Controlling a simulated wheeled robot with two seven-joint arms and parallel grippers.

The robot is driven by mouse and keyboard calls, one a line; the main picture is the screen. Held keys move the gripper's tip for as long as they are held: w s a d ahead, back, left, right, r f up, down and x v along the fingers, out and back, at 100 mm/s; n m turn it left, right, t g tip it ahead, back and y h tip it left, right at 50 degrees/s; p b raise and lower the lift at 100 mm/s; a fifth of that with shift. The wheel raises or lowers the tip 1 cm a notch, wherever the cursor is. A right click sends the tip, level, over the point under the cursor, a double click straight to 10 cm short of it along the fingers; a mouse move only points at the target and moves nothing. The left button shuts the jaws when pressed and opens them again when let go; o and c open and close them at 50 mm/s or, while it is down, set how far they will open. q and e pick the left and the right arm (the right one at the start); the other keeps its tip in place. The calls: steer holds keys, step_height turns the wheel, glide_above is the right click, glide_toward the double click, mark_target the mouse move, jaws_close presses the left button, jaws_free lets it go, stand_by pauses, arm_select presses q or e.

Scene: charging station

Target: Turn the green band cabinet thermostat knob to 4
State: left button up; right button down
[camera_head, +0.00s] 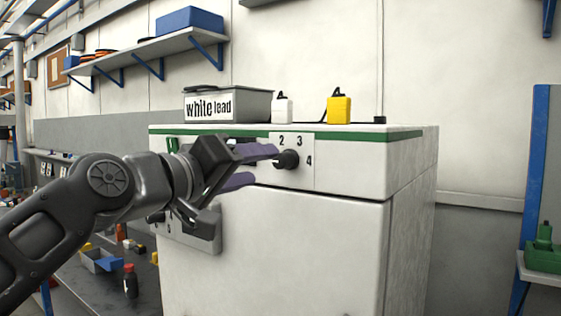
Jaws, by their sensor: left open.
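The white cabinet (285,240) has a green band (350,137) along its top front. A black thermostat knob (287,159) sits on a pale dial plate below the band, with 2, 3 and 4 readable around it. The direction the knob points is too small to tell for sure. My left gripper (259,166) comes in from the left with purple fingers apart, one higher and one lower. Its upper fingertip is close to the knob's left side; I cannot tell whether it touches. My left gripper hides the rest of the dial's left side. My right gripper is not in view.
On the cabinet top stand a grey box labelled "white lead" (228,104), a white plug (283,110) and a yellow plug (339,108). A wall shelf (150,50) is at upper left. Green equipment (543,250) stands at right.

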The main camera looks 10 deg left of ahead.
mark_target(278, 161)
arm_select(q)
steer(key=p+x, duration=0.1)
steer(key=x, duration=0.2)
steer(key=p+x, duration=0.2)
steer(key=x, duration=0.1)
steer(key=shift+w+d+r, duration=0.1)
steer(key=shift+w+r, duration=0.1)
steer(key=shift+w+d+f, duration=0.15)
steer(key=shift+w+d, duration=0.05)
steer(key=shift+w, duration=0.35)
jaws_close()
